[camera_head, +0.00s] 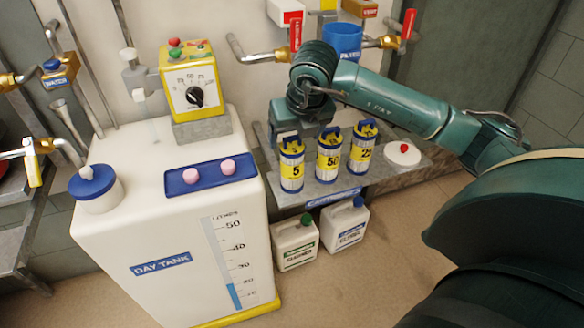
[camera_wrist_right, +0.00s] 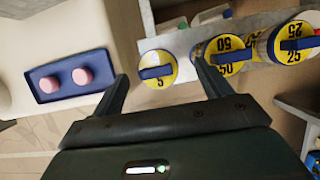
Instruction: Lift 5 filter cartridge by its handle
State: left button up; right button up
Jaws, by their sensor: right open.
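My right gripper (camera_head: 298,136) is open and empty just above this cartridge, pointing down. Its two fingers (camera_wrist_right: 161,72) appear on either side of the top; I see no contact. The gap in height is hard to judge. My left gripper is in neither view.
The 50 cartridge (camera_head: 329,154) and 25 cartridge (camera_head: 361,145) stand close by on the right. The shelf (camera_head: 325,189) also holds a white lid with a red knob (camera_head: 403,154). The day tank (camera_head: 150,225) is at left. Two jugs (camera_head: 295,243) stand below.

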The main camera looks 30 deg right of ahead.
aim_at(292, 146)
jog(key=x, duration=0.3)
jog(key=b+x, duration=0.1)
jog(key=x, duration=0.1)
jog(key=shift+a+f, duration=0.2)
jog(key=shift+a, duration=0.05)
jog(key=shift+r, duration=0.1)
jog(key=c, duration=1.4)
jog(key=shift+c, duration=0.2)
